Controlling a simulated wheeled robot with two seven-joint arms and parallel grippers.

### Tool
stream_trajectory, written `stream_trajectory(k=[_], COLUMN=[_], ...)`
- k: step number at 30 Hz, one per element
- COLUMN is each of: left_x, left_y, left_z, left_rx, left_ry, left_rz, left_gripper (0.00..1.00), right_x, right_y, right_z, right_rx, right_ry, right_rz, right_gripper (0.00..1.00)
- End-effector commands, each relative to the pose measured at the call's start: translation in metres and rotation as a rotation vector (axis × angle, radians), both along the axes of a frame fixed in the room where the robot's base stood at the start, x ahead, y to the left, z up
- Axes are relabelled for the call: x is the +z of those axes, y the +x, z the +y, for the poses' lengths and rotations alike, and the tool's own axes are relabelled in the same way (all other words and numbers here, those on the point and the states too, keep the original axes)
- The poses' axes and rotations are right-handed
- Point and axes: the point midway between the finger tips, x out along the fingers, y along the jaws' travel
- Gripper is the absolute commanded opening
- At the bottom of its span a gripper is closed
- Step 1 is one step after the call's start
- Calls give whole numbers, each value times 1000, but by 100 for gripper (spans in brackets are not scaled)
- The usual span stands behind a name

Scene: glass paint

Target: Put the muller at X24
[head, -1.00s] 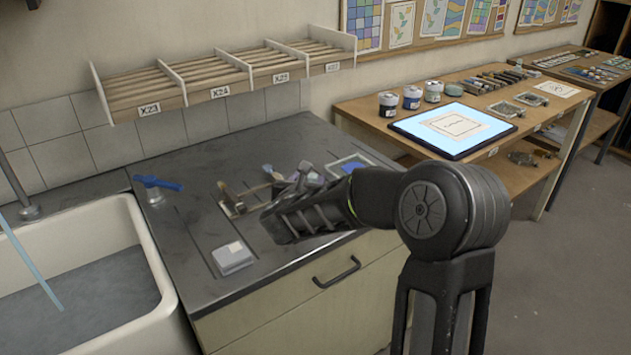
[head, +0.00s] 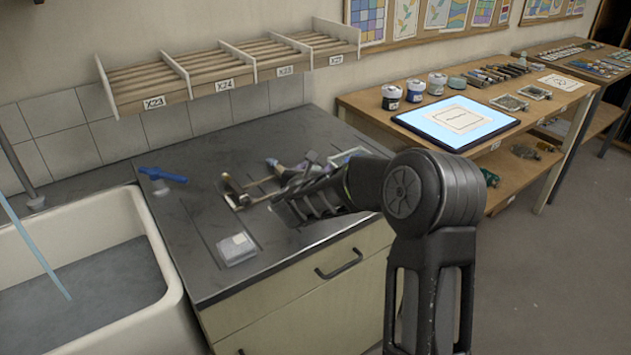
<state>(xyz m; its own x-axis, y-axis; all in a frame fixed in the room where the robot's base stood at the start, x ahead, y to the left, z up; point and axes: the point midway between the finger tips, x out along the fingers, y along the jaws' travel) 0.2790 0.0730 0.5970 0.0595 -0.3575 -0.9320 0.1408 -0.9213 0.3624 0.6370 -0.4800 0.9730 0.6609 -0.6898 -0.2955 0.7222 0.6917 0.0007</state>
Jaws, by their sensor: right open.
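The shelf rack (head: 225,72) on the wall carries labels X23, X24, X25 and one more that is hard to read. The X24 label (head: 224,85) is on its front, second from the left. The slats above it look empty. My right gripper (head: 288,197) is open, low over the worktop, and comes in from the right. A brass-coloured tool (head: 236,192) lies left of it. Small grey and bluish items (head: 277,166) lie just behind it, partly covered. I cannot tell which of them, if any, is the muller. My left gripper is out of view.
A small clear box (head: 237,249) lies on the grey worktop (head: 205,280). A bench at right holds jars (head: 415,91) and a light panel (head: 440,140).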

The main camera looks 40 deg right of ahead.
Motion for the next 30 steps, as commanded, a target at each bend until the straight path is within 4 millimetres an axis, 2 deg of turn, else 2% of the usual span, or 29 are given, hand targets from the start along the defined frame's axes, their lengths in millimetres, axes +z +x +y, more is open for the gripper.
stream_trajectory(k=[2, 7, 26, 30], left_x=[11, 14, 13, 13], left_y=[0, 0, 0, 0], left_z=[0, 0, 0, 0], left_rx=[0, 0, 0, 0], left_ry=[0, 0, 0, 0], left_rz=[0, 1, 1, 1], left_gripper=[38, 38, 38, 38], right_x=[-1, -8, -10, -10], right_y=[7, 21, 22, 22], right_z=[-10, -23, -24, -24], right_rx=[-2, -1, 0, 0], right_ry=[-1, -1, -1, -1], right_rz=[4, 1, 1, 1], right_gripper=[47, 47, 47, 36])
